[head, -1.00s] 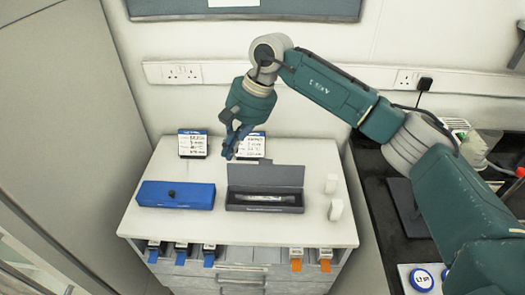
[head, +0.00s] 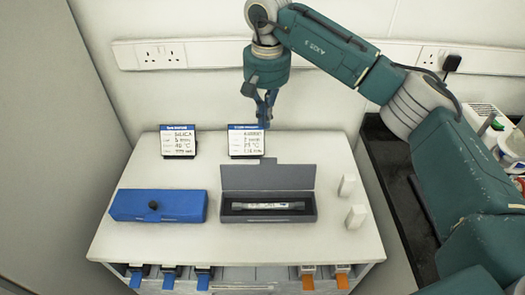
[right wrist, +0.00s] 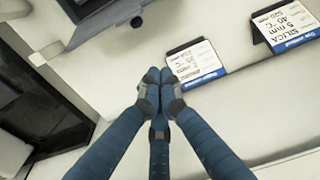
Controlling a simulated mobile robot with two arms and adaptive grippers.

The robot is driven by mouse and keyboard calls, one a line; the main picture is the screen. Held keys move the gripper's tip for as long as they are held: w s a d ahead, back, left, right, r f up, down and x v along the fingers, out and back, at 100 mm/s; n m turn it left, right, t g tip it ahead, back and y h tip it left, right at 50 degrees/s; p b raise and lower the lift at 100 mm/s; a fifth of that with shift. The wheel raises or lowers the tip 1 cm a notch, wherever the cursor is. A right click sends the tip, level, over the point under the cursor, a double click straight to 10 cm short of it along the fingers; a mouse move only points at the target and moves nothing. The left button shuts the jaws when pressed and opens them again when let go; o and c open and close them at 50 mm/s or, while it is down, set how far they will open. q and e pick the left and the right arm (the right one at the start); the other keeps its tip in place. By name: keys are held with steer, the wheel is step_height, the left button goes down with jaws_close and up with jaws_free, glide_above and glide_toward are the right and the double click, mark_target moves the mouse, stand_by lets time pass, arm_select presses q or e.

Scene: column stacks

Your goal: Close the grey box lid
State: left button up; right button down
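The grey box (head: 310,215) stands on the white cabinet top with its lid (head: 268,177) raised at the back. A pale column (head: 268,206) lies inside. My left gripper is not in view.
A closed blue box (head: 158,205) lies left of the grey box. Two label stands, left (head: 178,142) and right (head: 246,141), stand behind. Two small white blocks (head: 347,185) (head: 356,216) are at right. A dark worktop (head: 400,190) lies beyond the cabinet's right edge.

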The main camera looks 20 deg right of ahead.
mark_target(268, 172)
steer(key=s+f+p, duration=0.3)
steer(key=f+p, duration=0.3)
steer(key=f, duration=0.3)
steer(key=shift+a, duration=0.4)
